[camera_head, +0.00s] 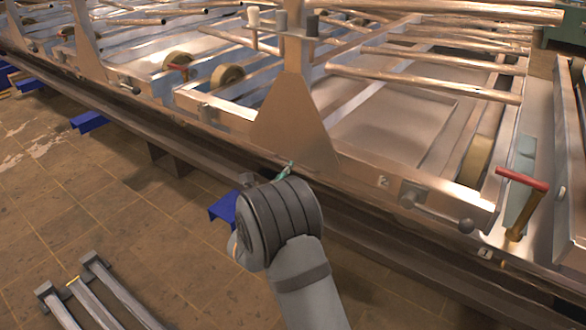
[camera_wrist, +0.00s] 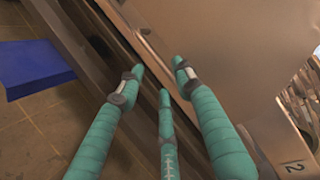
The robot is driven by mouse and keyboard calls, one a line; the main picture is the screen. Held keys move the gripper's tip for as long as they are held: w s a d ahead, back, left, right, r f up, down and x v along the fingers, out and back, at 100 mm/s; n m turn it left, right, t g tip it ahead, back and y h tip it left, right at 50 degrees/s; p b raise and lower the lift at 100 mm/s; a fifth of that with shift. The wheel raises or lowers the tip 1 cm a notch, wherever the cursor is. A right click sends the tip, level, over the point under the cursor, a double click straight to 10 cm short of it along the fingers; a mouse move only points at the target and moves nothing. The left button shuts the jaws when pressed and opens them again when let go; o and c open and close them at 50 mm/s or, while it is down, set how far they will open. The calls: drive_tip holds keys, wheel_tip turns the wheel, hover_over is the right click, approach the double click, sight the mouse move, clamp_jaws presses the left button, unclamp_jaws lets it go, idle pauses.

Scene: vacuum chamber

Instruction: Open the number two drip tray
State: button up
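The number 2 label (camera_head: 384,182) is on the front rail of the metal frame, and it also shows in the wrist view (camera_wrist: 295,166). A lever with a dark ball knob (camera_head: 466,225) sticks out from the rail just right of it. I cannot tell for certain which part is the number two drip tray. My gripper (camera_wrist: 158,78) has three teal fingers, spread apart with nothing between them. It points at the rail's edge and the tan upright plate, left of the label. In the head view my wrist hides most of it; a teal fingertip (camera_head: 290,168) shows.
A blue bracket-like piece (camera_head: 224,208) juts out beside my wrist, also in the wrist view (camera_wrist: 32,68). A red-topped handle (camera_head: 522,180) stands at right, above a number 1 label (camera_head: 484,253). Grey bars (camera_head: 115,290) lie at lower left. The tiled floor at left is mostly free.

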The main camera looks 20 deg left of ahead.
drive_tip(key=w, duration=0.2)
drive_tip(key=w+f, duration=0.1)
drive_tip(key=w, duration=0.3)
drive_tip(key=shift+w+a+f, duration=0.15)
drive_tip(key=shift+w+a, duration=0.05)
drive_tip(key=shift+a, duration=0.2)
drive_tip(key=shift+c, duration=1.2)
clamp_jaws()
